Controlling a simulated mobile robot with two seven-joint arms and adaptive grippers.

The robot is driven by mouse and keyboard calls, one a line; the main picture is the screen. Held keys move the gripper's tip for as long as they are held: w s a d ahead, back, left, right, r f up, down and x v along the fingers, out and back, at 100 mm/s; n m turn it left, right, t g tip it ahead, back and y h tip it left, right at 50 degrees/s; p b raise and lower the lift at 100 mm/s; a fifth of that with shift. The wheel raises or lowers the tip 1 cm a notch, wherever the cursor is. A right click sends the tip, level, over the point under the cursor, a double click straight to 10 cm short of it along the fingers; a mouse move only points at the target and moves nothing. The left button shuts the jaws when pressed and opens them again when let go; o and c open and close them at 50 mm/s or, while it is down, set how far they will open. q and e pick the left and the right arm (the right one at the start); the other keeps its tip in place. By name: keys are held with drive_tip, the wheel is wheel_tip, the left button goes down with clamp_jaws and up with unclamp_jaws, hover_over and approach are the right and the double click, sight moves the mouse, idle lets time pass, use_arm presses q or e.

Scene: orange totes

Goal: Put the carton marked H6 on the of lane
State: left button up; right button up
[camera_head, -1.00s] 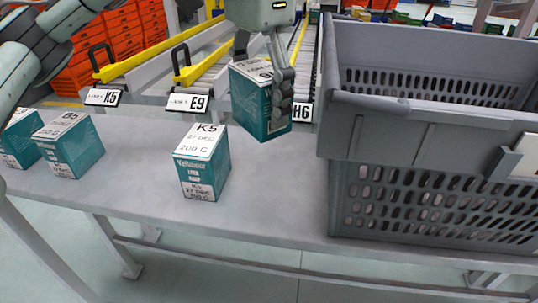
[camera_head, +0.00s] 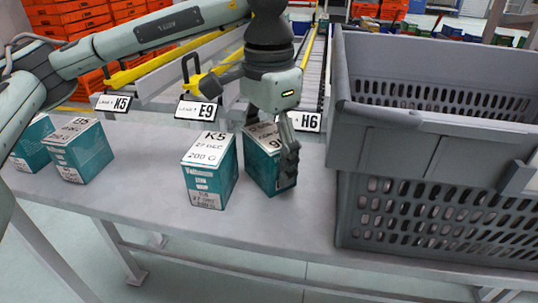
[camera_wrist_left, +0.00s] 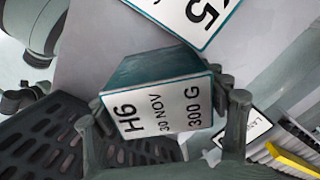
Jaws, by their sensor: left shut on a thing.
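The H6 carton (camera_wrist_left: 162,112) is teal with a white top; its print "H6 30 NOV 300 G" reads clearly in the left wrist view. In the head view this carton (camera_head: 266,172) is at the worktable (camera_head: 310,215), right of the K5 carton (camera_head: 209,172). My left gripper (camera_head: 284,150) reaches down from above and is shut on the H6 carton, partly hiding its top. I cannot tell whether its base touches the table. The H6 lane sign (camera_head: 304,121) hangs behind it at the foot of a roller lane (camera_head: 312,70). My right gripper is not in view.
A grey crate (camera_head: 430,140) stands close on the right. The B5 carton (camera_head: 80,152) and another teal carton (camera_head: 32,145) stand at the left. Lane signs K5 (camera_head: 112,103) and E9 (camera_head: 198,111) mark yellow-railed lanes behind the table.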

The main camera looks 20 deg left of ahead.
use_arm(q)
drive_tip(key=o, duration=1.3)
drive_tip(key=shift+f, duration=0.1)
drive_tip(key=shift+o, duration=0.2)
